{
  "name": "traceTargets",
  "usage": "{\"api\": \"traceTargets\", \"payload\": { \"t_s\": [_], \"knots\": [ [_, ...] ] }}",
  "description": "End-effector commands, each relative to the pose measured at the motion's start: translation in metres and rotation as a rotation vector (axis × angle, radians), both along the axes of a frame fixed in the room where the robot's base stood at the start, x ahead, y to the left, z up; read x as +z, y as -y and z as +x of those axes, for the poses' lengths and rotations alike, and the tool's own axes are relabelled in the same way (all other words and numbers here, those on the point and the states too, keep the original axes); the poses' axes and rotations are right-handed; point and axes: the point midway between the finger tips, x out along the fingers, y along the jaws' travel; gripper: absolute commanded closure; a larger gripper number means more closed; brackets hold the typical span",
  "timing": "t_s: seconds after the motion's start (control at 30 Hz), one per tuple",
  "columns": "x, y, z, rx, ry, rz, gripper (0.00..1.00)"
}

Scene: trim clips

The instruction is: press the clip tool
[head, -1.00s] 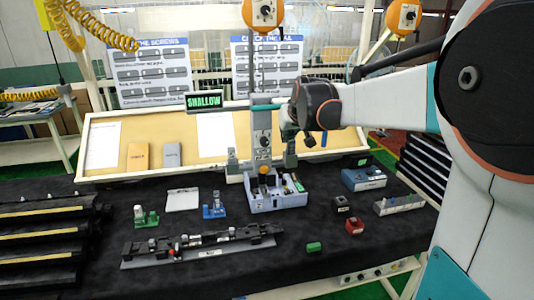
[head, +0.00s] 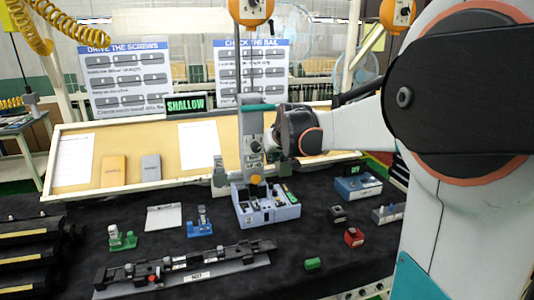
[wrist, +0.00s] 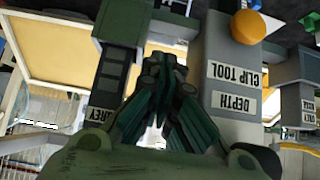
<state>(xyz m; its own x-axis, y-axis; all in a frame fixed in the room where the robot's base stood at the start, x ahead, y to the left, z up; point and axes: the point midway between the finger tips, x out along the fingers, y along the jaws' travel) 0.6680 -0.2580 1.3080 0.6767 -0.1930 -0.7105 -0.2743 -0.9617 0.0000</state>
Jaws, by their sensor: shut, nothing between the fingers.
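The clip tool (head: 252,135) is a tall grey unit with a teal bar across its top and an orange knob at its foot. It hangs upright above the blue-grey tray (head: 266,212). In the wrist view, the clip tool (wrist: 226,60) carries the labels "CLIP TOOL" and "DEPTH", with its orange knob at upper right. My gripper (head: 268,147) is beside the tool's lower half, under the teal bar. In the wrist view, my gripper's dark green fingers (wrist: 165,75) are together and empty, left of the labelled face. I cannot tell whether they touch the tool.
A display (head: 186,104) reads "SHALLOW". A black rail (head: 185,262) lies at the front. A green block (head: 122,238), a blue block (head: 200,222), a red block (head: 354,237) and a blue box (head: 358,186) stand around the tray. A grey post (wrist: 122,50) stands left of my fingers.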

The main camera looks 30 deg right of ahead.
Motion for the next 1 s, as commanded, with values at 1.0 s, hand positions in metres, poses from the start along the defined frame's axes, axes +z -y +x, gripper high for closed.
{"api": "traceTargets", "payload": {
  "t_s": [1.0],
  "knots": [
    [-0.057, 0.003, -0.008, -0.002, -0.001, 0.0, 1.0]
  ]
}}
